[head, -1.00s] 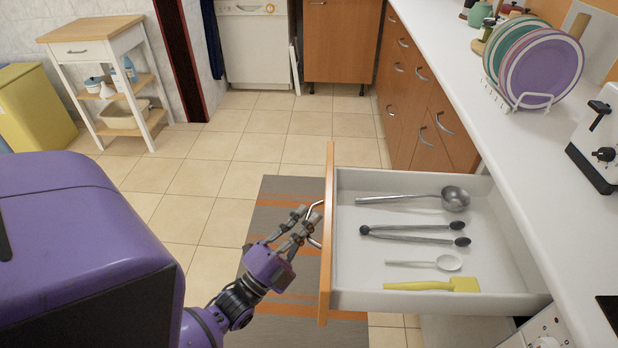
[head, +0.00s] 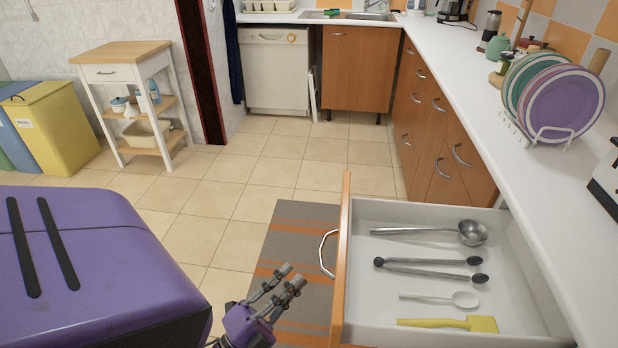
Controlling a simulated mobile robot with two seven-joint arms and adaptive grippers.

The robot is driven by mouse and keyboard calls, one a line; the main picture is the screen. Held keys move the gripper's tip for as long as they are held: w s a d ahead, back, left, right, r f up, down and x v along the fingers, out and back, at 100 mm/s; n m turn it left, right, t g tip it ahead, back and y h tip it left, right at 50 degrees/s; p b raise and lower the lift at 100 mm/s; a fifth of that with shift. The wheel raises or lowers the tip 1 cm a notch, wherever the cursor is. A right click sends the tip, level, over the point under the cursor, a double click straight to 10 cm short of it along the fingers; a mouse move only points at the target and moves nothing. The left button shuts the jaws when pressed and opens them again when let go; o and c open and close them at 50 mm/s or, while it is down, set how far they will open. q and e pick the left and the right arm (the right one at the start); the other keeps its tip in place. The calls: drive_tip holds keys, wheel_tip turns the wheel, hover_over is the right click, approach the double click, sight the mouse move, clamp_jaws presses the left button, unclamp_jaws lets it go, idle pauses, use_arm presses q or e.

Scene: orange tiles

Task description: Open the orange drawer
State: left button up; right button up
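The orange drawer (head: 342,262) stands pulled far out from under the white counter, its inside fully in view. Its curved metal handle (head: 323,254) is on the front face, with nothing on it. Inside the drawer lie a ladle (head: 472,233), tongs (head: 430,268), a white spoon (head: 464,299) and a yellow brush or spatula (head: 482,324). My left gripper (head: 286,277) is to the left of the drawer front and below the handle in the picture, apart from it. Its fingers are spread with nothing between them. My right gripper is not in view.
A striped mat (head: 290,235) lies on the tiled floor left of the drawer. A plate rack (head: 562,135) stands on the counter (head: 470,70). A wooden cart (head: 122,52) and a yellow bin (head: 62,128) are at the far left. The floor between is clear.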

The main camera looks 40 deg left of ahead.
use_arm(q)
drive_tip(key=shift+v, duration=1.4)
